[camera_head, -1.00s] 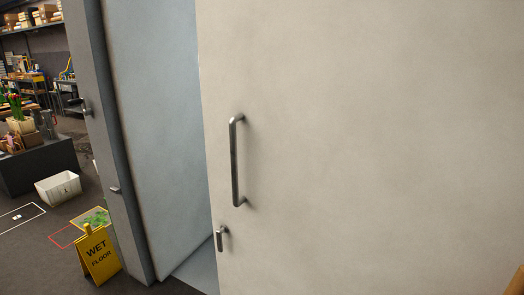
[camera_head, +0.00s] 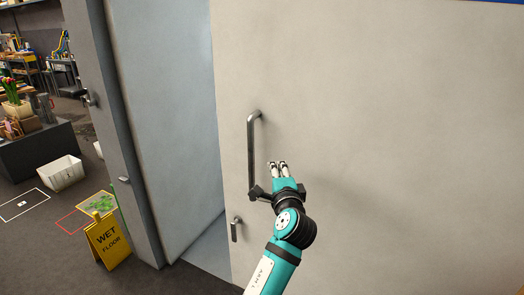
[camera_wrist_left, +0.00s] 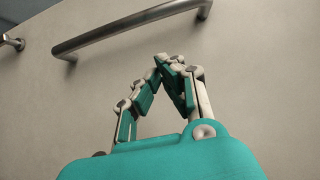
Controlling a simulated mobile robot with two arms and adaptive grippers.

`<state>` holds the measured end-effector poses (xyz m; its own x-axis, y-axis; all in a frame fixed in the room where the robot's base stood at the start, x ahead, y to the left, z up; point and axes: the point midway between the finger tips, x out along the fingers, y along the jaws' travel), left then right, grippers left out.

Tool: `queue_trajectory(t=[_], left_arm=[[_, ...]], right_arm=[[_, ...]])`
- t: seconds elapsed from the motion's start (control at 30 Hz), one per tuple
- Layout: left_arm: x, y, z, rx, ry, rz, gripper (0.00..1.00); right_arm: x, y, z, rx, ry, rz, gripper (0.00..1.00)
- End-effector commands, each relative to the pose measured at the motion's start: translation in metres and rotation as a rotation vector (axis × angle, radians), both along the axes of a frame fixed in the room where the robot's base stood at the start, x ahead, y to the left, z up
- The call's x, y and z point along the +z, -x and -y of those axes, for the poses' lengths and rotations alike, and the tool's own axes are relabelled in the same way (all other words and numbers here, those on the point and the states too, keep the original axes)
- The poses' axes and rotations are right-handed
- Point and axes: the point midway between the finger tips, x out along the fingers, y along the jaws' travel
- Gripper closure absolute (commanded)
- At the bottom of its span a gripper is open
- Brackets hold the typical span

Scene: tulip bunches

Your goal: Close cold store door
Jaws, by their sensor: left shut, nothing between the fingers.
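The cold store door (camera_head: 390,120) is a large pale panel filling the right of the head view. It stands open, with a gap between its left edge and the grey door frame (camera_head: 117,150). A vertical metal bar handle (camera_head: 251,150) is on the door, with a small lever (camera_head: 234,230) below it. My left gripper (camera_head: 278,164) is shut and empty in front of the door, just right of the handle's lower part. In the left wrist view its fingertips (camera_wrist_left: 170,60) meet below the bar handle (camera_wrist_left: 130,28), apart from it as far as I can tell. My right gripper is out of view.
A yellow wet floor sign (camera_head: 107,240) stands on the floor left of the door frame. A white crate (camera_head: 60,173) and a dark bench (camera_head: 40,150) are further left. The doorway's threshold (camera_head: 208,247) looks clear.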

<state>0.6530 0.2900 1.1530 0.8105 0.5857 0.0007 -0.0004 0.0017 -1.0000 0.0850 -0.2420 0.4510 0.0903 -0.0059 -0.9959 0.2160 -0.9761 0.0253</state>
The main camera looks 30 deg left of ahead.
Motion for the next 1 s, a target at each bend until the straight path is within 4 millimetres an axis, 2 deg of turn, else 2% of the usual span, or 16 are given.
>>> queue_trajectory(t=[0.1, 0.33, 0.4, 0.6, 1.0], left_arm=[[0.004, -0.022, -0.016, 0.001, -0.002, 0.0, 1.0], [0.003, -0.06, -0.045, 0.0, -0.001, -0.002, 1.0], [0.003, -0.059, -0.057, 0.001, 0.001, -0.002, 1.0], [0.001, -0.062, -0.076, -0.002, 0.001, 0.0, 1.0], [-0.001, -0.063, -0.079, -0.002, 0.003, 0.0, 1.0]], right_arm=[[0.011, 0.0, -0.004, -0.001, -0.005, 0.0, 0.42], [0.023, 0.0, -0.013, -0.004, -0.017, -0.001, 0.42], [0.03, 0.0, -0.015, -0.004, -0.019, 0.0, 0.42], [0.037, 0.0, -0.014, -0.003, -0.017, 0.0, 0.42], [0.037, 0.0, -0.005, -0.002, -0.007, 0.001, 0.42]])
